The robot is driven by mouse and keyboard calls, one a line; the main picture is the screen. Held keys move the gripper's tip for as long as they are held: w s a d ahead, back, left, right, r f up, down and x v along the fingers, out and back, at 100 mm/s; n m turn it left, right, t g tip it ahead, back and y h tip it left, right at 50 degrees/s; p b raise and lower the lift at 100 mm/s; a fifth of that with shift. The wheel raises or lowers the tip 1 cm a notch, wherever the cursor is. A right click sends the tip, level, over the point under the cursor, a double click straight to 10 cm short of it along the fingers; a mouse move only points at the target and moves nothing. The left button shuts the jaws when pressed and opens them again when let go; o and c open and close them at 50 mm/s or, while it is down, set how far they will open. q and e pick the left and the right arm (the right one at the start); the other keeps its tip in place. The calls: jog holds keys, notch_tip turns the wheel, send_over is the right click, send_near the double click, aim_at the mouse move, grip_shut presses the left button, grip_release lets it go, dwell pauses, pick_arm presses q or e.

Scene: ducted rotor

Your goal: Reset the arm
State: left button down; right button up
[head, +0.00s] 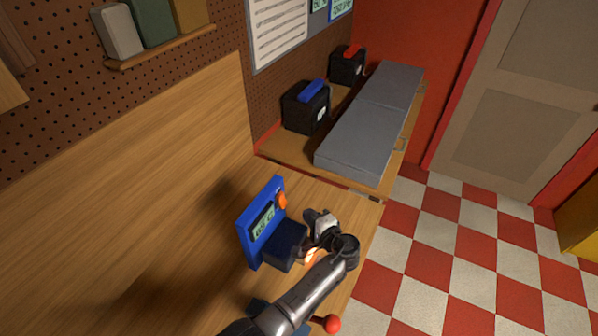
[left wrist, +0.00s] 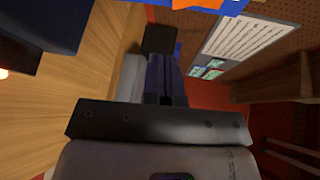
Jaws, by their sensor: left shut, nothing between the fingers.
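My left arm reaches in from the bottom of the head view over the wooden bench. Its left gripper (head: 314,217) is beside the right side of a blue panel device. In the left wrist view the left gripper's dark fingers (left wrist: 164,72) are together with nothing between them. The blue panel device (head: 249,238) stands upright on the bench, with a small display and an orange knob (head: 282,201). A dark box (head: 288,247) is at its front. My right gripper is in neither view.
A red ball knob (head: 332,323) shows near the bench's front edge, beside my left arm. Grey flat cases (head: 362,139) and black toolboxes (head: 304,112) lie on the side bench behind. Checkered floor (head: 440,250) is at the right.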

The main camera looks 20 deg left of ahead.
pick_arm(q)
jog(key=s+d+r+n+g+h, duration=0.1)
jog(key=d+r+n+h, duration=0.3)
jog(key=r+n+h, duration=0.45)
jog(key=s+a+r+m+t+h, duration=0.1)
jog(key=s+r+m+h, duration=0.15)
jog(key=s+r, duration=0.35)
jog(key=s+a+f+g+h, duration=0.1)
jog(key=s+a+f+g, duration=0.15)
jog(key=s+f, duration=0.7)
jog(key=s+a+f+g, duration=0.1)
jog(key=s+a+f, duration=0.25)
jog(key=s, duration=1.15)
jog(key=s+a+f+g+h, duration=0.1)
jog(key=s+a+f+g, duration=0.1)
jog(key=s+f, duration=0.75)
jog(key=w+p+v, duration=0.2)
jog(key=p+v, duration=1.3)
jog(key=v, duration=0.3)
jog(key=shift+w+r+n, duration=0.25)
jog(key=shift+r+n, duration=0.05)
jog(key=shift+r, duration=0.05)
